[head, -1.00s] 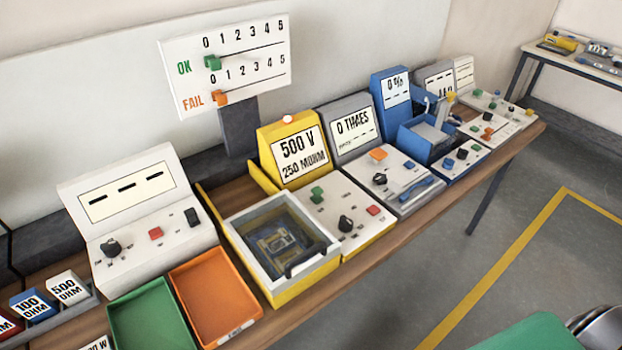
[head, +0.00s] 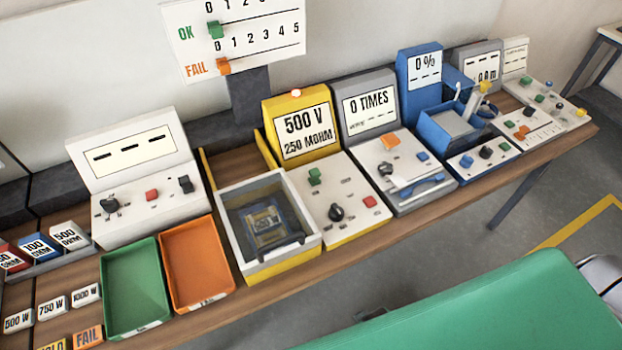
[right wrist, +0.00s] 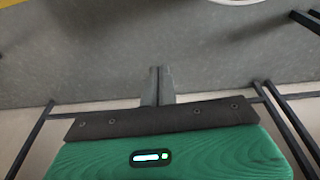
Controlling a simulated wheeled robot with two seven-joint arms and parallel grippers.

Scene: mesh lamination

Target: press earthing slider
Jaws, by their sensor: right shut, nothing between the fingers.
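No control is legibly labelled as the earthing slider, so I cannot tell which it is. Candidates in the head view are a black upright switch (head: 186,184) on the white meter with a dashed display, and a blue bar handle (head: 418,188) on the grey "0 TIMES" unit (head: 407,168). The yellow tester (head: 301,125) reads 500 V, 250 MOHM, with green, black and red controls on its white panel (head: 348,190). My right gripper (right wrist: 158,75) shows in the right wrist view, shut and empty over grey floor, touching nothing. My left gripper is out of view.
A green tray (head: 135,290) and an orange tray (head: 198,263) stand at the bench front. A blue unit (head: 420,80) stands further right. A narrow wooden strip (head: 345,257) along the front edge is clear.

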